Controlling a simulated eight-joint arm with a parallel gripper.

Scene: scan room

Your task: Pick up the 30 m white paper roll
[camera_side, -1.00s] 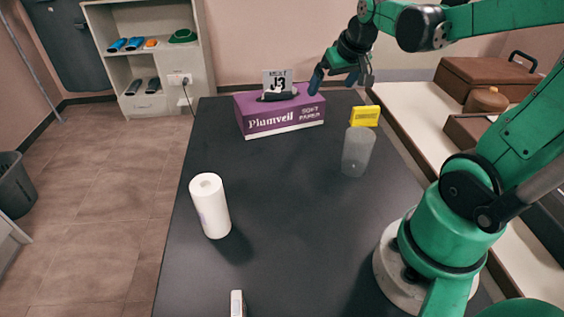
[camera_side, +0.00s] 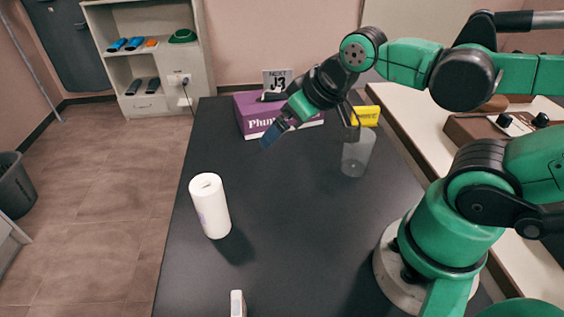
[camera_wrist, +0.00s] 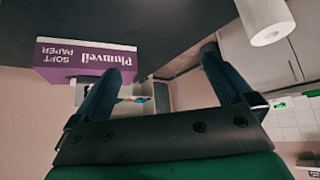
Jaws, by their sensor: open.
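The white paper roll (camera_side: 210,206) stands upright on the dark table, near its left edge in the side view. In the wrist view the roll (camera_wrist: 266,22) shows at the top right, beyond the right finger. My gripper (camera_side: 273,133) is in the air over the table, up and to the right of the roll, with a clear gap between them. In the wrist view its two blue fingers are spread apart (camera_wrist: 160,85), and nothing is between them close by.
A purple tissue box (camera_side: 245,117) with a J3 card (camera_side: 277,80) stands at the back. A clear cup (camera_side: 354,160) and a yellow box (camera_side: 366,116) stand to the right. A small white object (camera_side: 237,303) is at the front. The table's middle (camera_side: 290,220) is clear.

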